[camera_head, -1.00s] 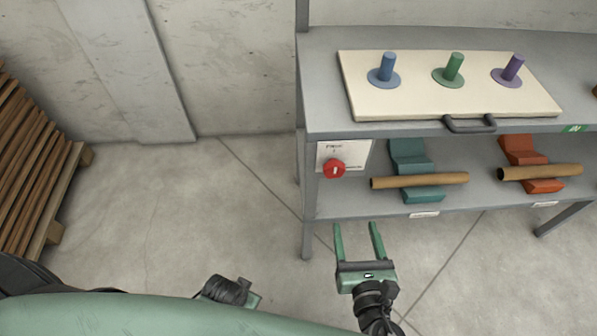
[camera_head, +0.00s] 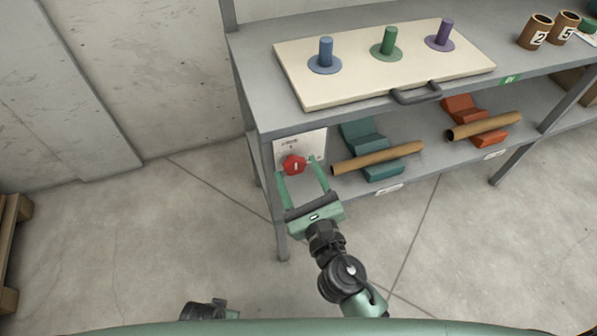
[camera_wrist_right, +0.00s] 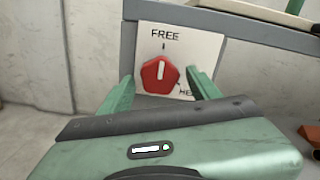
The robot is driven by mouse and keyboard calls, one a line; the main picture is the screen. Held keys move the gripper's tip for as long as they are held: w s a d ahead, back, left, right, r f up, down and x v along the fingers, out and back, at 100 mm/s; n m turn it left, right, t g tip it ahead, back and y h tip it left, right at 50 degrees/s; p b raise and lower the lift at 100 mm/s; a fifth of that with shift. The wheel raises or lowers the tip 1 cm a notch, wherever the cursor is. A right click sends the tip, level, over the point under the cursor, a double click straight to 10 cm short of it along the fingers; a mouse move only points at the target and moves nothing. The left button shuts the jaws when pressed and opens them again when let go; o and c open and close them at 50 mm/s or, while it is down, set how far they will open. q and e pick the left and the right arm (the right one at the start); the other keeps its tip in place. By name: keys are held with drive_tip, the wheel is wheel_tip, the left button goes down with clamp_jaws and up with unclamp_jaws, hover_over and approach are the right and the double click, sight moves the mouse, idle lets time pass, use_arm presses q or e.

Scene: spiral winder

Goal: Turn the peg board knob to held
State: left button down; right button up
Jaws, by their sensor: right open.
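The red knob (camera_head: 293,165) sits on a white plate (camera_head: 314,143) at the shelf unit's left end, below the peg board (camera_head: 462,72). In the right wrist view the knob (camera_wrist_right: 157,79) has its white mark upright, toward the word FREE. A second word starting "HE" at lower right is partly hidden by a finger. My right gripper (camera_head: 297,168) is open, with one finger to each side of the knob; I see no clear contact. A dark part of what looks like my left gripper (camera_head: 205,310) shows at the bottom edge, its jaws unclear.
The board carries blue (camera_head: 325,54), green (camera_head: 388,42) and purple (camera_head: 443,34) pegs, with a dark handle (camera_head: 415,94) in front. A brown tube (camera_head: 380,158) lies on a teal cradle (camera_head: 362,133) just right of the knob. Floor (camera_head: 130,240) to the left is clear.

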drive_tip(key=shift+c, duration=0.2)
clamp_jaws()
